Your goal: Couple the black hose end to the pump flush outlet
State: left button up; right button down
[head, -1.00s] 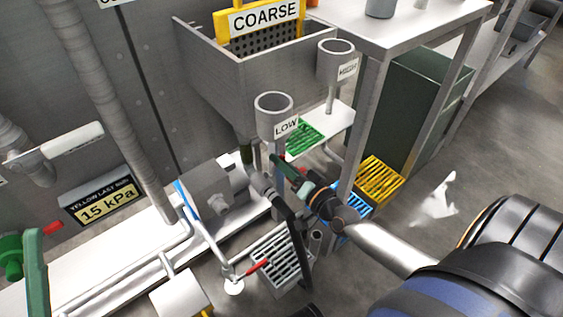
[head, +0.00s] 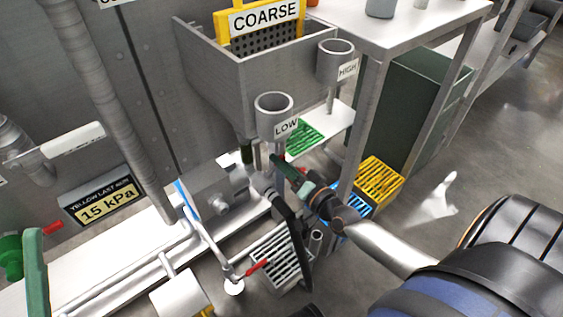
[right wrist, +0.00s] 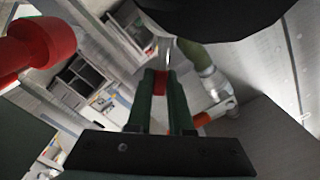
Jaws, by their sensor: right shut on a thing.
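The black hose (head: 290,210) rises from behind the striped grate to a grey end fitting (head: 262,183) beside the grey pump (head: 215,188). A short round stub (head: 219,204) shows on the pump's front; I cannot tell whether it is the flush outlet, or whether the hose end touches the pump. My right gripper (head: 283,164) is behind and right of the hose end, below the LOW cup. In the right wrist view its green fingers (right wrist: 161,80) are shut on a small red piece (right wrist: 160,84).
The LOW cup (head: 274,115) and HIGH cup (head: 335,62) stand before the COARSE basin (head: 225,75). A table leg (head: 362,130) rises close to my right arm. Blue (head: 355,198) and yellow (head: 380,180) grates lie nearby. A red-handled lever (head: 258,267) sits in front.

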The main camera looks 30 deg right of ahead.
dwell(0.4)
jog(key=c, duration=0.8)
grip_release()
jog(key=shift+s, duration=0.1)
jog(key=s+d+p, duration=0.1)
jog(key=s+p, duration=0.2)
jog(key=s, duration=0.9)
jog(key=shift+s, duration=0.15)
